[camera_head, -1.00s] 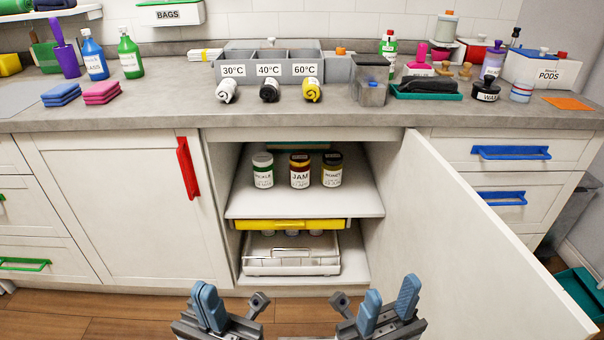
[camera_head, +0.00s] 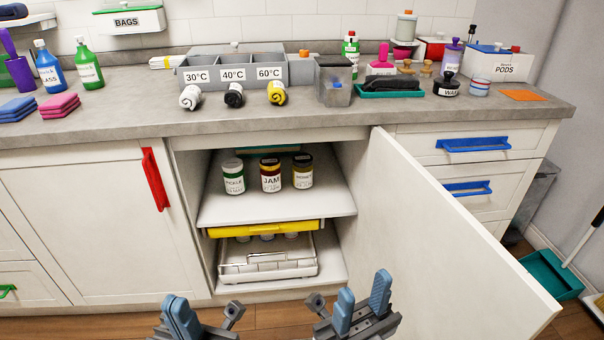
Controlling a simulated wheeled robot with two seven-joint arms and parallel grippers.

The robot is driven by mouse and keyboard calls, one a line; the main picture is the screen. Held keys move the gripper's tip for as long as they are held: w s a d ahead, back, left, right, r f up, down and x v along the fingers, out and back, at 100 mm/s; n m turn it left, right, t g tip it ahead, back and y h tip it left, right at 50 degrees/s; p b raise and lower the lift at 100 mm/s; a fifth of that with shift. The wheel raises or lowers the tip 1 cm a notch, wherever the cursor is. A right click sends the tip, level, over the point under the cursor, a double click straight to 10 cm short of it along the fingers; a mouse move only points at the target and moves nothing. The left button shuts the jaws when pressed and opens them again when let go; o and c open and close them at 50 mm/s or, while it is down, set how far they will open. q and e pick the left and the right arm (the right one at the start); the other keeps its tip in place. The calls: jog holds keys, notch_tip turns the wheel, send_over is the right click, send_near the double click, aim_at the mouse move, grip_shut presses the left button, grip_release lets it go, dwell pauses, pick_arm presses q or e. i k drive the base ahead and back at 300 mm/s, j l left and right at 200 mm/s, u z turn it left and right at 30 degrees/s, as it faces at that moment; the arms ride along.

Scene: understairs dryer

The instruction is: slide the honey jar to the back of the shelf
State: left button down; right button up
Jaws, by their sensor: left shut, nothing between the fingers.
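The honey jar (camera_head: 302,172) stands upright on the upper shelf (camera_head: 275,206) inside the open cupboard. It has a dark lid and a pale label and is the rightmost of three jars in a row. The jam jar (camera_head: 270,176) is just to its left. My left gripper (camera_head: 182,318) is low in the view, in front of the cupboard, with its blue fingers together and empty. My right gripper (camera_head: 362,303) is also low and in front, its blue fingers apart with nothing between them. Both are well short of the jars.
The pickle jar (camera_head: 233,178) is at the row's left end. A teal object (camera_head: 281,148) shows behind the jars. A yellow-fronted tray (camera_head: 263,230) and a white rack (camera_head: 268,262) are below the shelf. The open door (camera_head: 440,230) stands on the right. Shelf right of the honey jar is clear.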

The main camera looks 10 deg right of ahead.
aim_at(303, 166)
jog(key=i+j, duration=0.1)
jog(key=j, duration=0.5)
jog(key=i+j+z, duration=0.1)
jog(key=j, duration=0.5)
jog(key=i+j, duration=0.1)
jog(key=j, duration=0.5)
jog(key=i+j, duration=0.1)
jog(key=j, duration=0.5)
jog(key=z, duration=0.05)
